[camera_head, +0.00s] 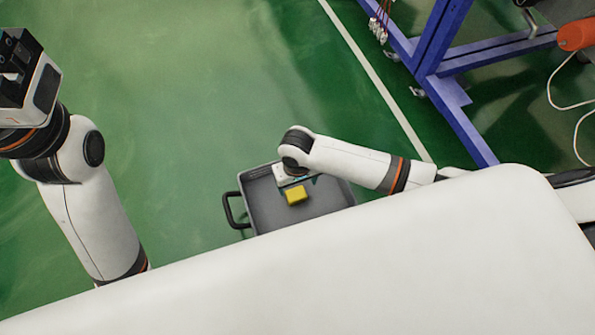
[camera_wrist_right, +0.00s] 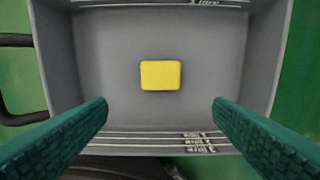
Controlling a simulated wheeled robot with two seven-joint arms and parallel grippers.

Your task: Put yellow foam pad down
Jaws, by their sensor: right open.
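The yellow foam pad (camera_head: 296,195) lies in a grey tray (camera_head: 262,217) in the head view. In the right wrist view the pad (camera_wrist_right: 161,75) sits near the middle of the tray floor, apart from both fingers. My right gripper (camera_wrist_right: 160,118) is open and empty, its green fingers spread wide on either side below the pad. In the head view the right gripper (camera_head: 290,181) is over the tray, beside the pad, and its fingers are mostly hidden. My left arm stands at the left, and its gripper fingers cannot be made out.
The tray has a dark handle (camera_head: 232,210) on its left side and litre markings inside its walls. A blue metal frame (camera_head: 435,65) stands at the upper right, with an orange object (camera_head: 577,35) and a white cable. The green floor left of the tray is clear.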

